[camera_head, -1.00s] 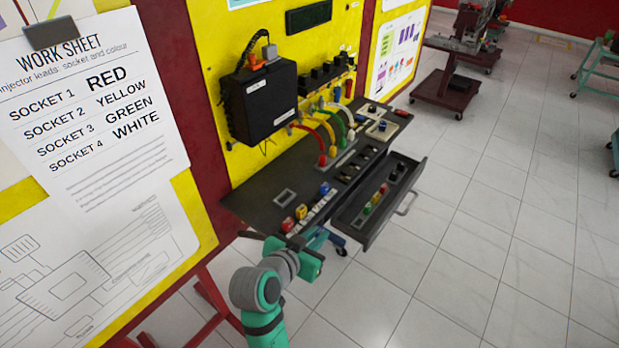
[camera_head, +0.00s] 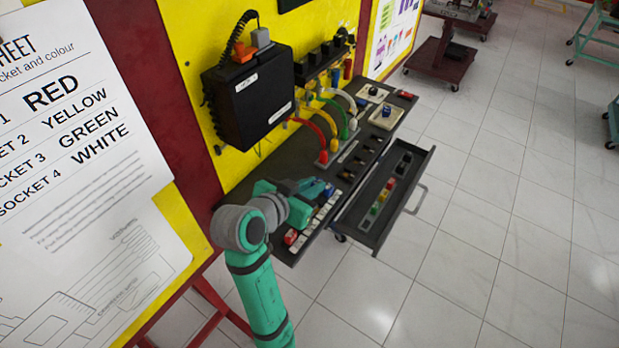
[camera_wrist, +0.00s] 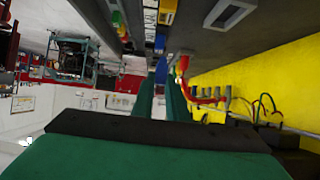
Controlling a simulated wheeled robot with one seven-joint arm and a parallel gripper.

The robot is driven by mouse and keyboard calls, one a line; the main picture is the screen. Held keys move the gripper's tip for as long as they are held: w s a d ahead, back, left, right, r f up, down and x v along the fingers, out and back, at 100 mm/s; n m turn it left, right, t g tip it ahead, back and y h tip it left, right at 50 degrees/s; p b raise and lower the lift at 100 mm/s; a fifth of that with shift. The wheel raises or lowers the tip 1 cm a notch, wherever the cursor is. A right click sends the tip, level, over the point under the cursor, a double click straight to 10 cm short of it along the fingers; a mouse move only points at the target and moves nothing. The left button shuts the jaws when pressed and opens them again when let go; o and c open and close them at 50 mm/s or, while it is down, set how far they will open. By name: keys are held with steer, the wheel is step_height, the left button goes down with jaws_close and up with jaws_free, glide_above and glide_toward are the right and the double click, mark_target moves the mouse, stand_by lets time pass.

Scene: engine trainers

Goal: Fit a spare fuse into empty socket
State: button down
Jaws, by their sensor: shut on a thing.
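My gripper (camera_head: 312,186) is over the dark bench top, above the left part of the strip of fuses. It is shut on a small blue piece (camera_wrist: 161,70), which looks like a blue fuse, at the fingertips in the wrist view. On the bench, a red fuse (camera_head: 290,237) sits at the near end of a white labelled strip (camera_head: 303,237), and a blue one (camera_head: 328,190) is farther along. A yellow fuse (camera_wrist: 167,12) shows in the wrist view; in the head view my gripper seems to hide it. I cannot make out which socket is empty.
An open drawer (camera_head: 366,222) holds small green, yellow and red pieces and black parts. Coloured leads (camera_head: 333,122) arch from the yellow panel to the bench behind my gripper. A black box (camera_head: 248,98) hangs on the panel.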

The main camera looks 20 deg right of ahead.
steer(key=shift+s+d+f, duration=0.1)
steer(key=shift+s+f, duration=0.1)
steer(key=shift+f, duration=0.5)
steer(key=shift+s+d+f, duration=0.15)
steer(key=shift+s+f, duration=0.05)
steer(key=shift+f, duration=0.55)
steer(key=shift+w+f, duration=0.1)
steer(key=shift+f, duration=1.1)
steer(key=shift+a, duration=0.25)
steer(key=shift+f, duration=0.85)
steer(key=c, duration=2)
jaws_free()
